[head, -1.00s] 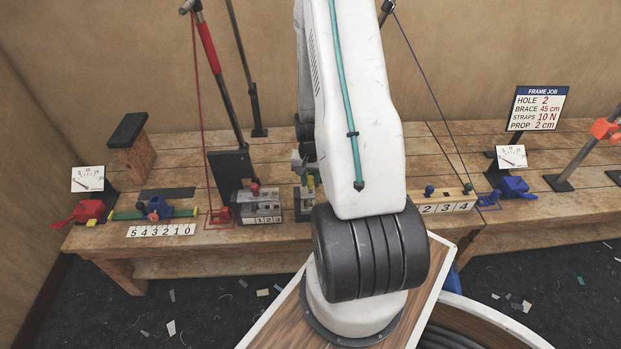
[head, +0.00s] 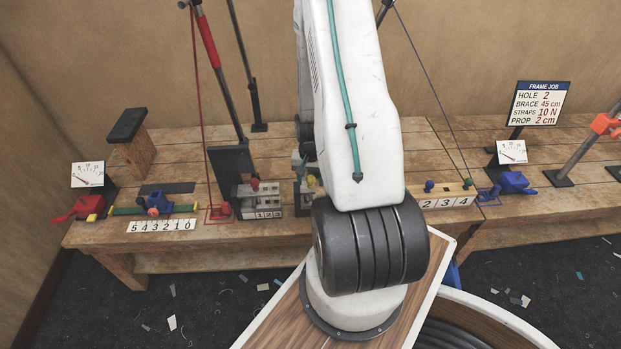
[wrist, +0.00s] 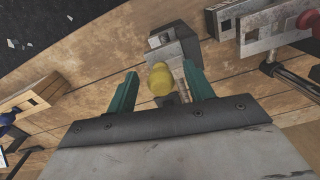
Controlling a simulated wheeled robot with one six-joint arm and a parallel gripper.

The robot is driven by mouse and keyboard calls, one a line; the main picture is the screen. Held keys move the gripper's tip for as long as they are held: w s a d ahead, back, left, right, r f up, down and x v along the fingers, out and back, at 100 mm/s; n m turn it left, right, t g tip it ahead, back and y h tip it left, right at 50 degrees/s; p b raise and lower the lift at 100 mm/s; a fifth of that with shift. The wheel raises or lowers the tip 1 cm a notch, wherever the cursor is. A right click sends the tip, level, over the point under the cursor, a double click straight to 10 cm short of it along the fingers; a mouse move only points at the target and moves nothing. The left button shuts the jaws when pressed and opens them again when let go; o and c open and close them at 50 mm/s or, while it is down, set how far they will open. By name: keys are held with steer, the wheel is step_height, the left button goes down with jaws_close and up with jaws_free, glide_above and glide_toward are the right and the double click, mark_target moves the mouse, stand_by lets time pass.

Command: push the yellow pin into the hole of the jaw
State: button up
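The yellow pin (wrist: 160,78) has a rounded knob that shows large in the wrist view, just in front of the grey metal jaw (wrist: 174,44). My gripper (wrist: 161,82) has two teal fingers, one on each side of the knob, with a gap visible on the left; it is open. A thin metal shaft shows beside the knob. How deep the pin sits in the jaw's hole is hidden. In the head view my arm covers most of this spot; a bit of the yellow pin (head: 312,181) shows at its left edge beside the jaw (head: 299,168).
A grey block with a red knob (head: 254,184) stands left of the jaw on the workbench (head: 275,235). The sign (head: 538,103) reads hole 2. Bare bench lies between the fixtures.

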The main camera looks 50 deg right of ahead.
step_height(320, 180, up, 8)
steer(key=shift+f, duration=0.1)
stand_by(0.5)
stand_by(0.8)
steer(key=s+a+r+n, duration=0.4)
steer(key=a+r, duration=0.6)
steer(key=r, duration=0.1)
steer(key=s+a+r+n+t, duration=0.1)
steer(key=s+a+r+n, duration=0.2)
steer(key=a+r, duration=0.7)
steer(key=s+a+r+n, duration=0.4)
steer(key=a+r, duration=0.6)
steer(key=r, duration=0.3)
steer(key=shift+s+n, duration=0.3)
steer(key=shift+s, duration=0.4)
